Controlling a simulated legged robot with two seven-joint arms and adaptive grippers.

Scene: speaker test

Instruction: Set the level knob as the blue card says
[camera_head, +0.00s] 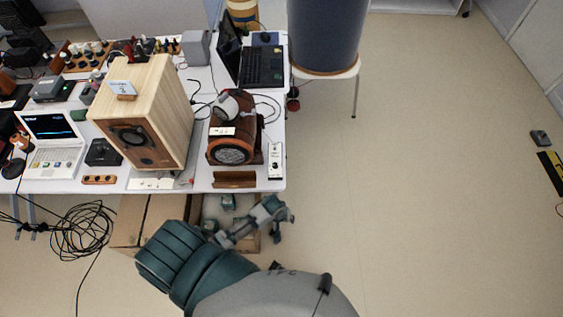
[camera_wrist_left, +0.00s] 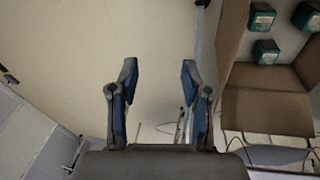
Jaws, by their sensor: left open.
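A small pale card (camera_head: 122,88) leans on top of the wooden speaker (camera_head: 150,115); its colour looks whitish-blue and its writing is too small to read. A white strip-shaped device (camera_head: 275,160) with small dark details lies at the table's right front corner. I cannot make out for sure which part is the level knob. My left gripper (camera_head: 284,226) is below the table's front edge, apart from the device. In the left wrist view it (camera_wrist_left: 159,68) is open and empty above the floor. My right gripper is not in view.
A cardboard box (camera_wrist_left: 265,110) with teal items stands beside my left gripper. The white table (camera_head: 200,181) also holds a brown round-fronted speaker (camera_head: 232,152), a laptop (camera_head: 262,66) and a white laptop (camera_head: 52,143). Cables (camera_head: 82,230) coil at lower left. Floor at right is mostly free.

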